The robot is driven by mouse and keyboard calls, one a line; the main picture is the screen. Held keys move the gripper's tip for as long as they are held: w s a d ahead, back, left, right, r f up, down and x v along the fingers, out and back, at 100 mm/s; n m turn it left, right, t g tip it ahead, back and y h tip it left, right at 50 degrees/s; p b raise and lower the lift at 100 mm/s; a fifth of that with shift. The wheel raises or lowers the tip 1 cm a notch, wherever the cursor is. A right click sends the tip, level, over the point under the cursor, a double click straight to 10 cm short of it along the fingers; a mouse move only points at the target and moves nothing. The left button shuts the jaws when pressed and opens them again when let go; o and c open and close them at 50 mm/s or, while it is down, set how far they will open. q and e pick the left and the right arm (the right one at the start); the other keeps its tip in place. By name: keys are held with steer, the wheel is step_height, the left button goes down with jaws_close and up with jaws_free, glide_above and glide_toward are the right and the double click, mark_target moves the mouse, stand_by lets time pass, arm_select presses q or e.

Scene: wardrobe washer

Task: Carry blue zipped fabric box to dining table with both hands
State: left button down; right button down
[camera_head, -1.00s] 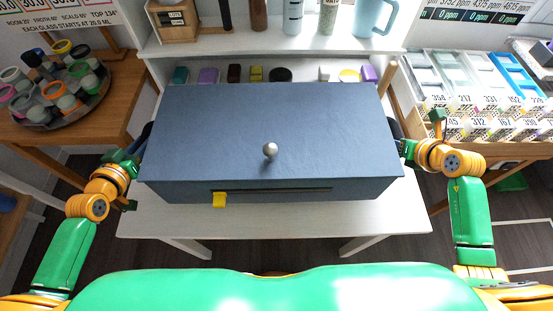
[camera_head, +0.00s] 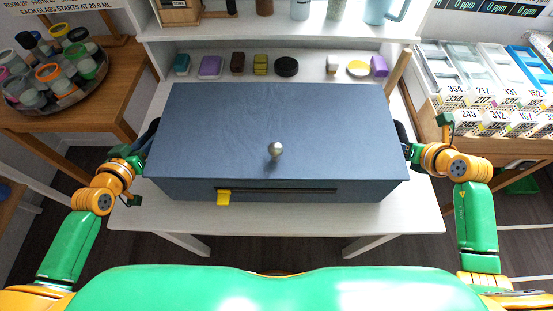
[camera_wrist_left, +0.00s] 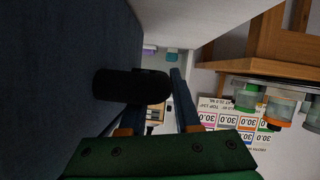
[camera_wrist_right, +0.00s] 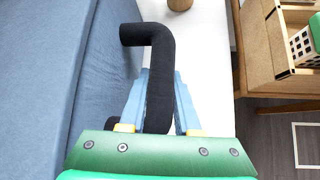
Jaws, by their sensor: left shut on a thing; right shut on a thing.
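The blue zipped fabric box (camera_head: 300,120) fills the middle of the head view, roughly level, with a round silver knob on top and a yellow tab (camera_head: 224,197) at the front slot. My left gripper (camera_head: 137,160) is shut on its black left side handle, seen in the left wrist view (camera_wrist_left: 130,86). My right gripper (camera_head: 412,150) is shut on the black right side handle, seen in the right wrist view (camera_wrist_right: 158,70). The box is over a white table (camera_head: 280,218); whether its hidden underside touches the table I cannot tell.
Several small items, including a black round one (camera_head: 287,67), line the white surface behind the box. A wooden table with a jar carousel (camera_head: 60,85) stands at left. A wooden stand with numbered bins (camera_head: 480,90) stands at right.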

arm_select(q)
steer(key=c, duration=0.9)
jaws_free()
steer(key=shift+d+f, duration=0.1)
steer(key=shift+f, duration=0.2)
arm_select(e)
steer(key=c, duration=0.9)
jaws_free()
steer(key=shift+a+f, duration=0.1)
steer(key=shift+f, duration=0.2)
arm_select(q)
steer(key=shift+o, duration=1.4)
steer(key=shift+s, duration=0.1)
arm_select(e)
steer(key=shift+o, duration=1.4)
steer(key=shift+r, duration=0.1)
arm_select(q)
steer(key=shift+r, duration=0.1)
arm_select(e)
steer(key=shift+s+r, duration=0.1)
steer(key=shift+s, duration=0.05)
arm_select(q)
steer(key=v, duration=1.2)
arm_select(e)
steer(key=v, duration=1.2)
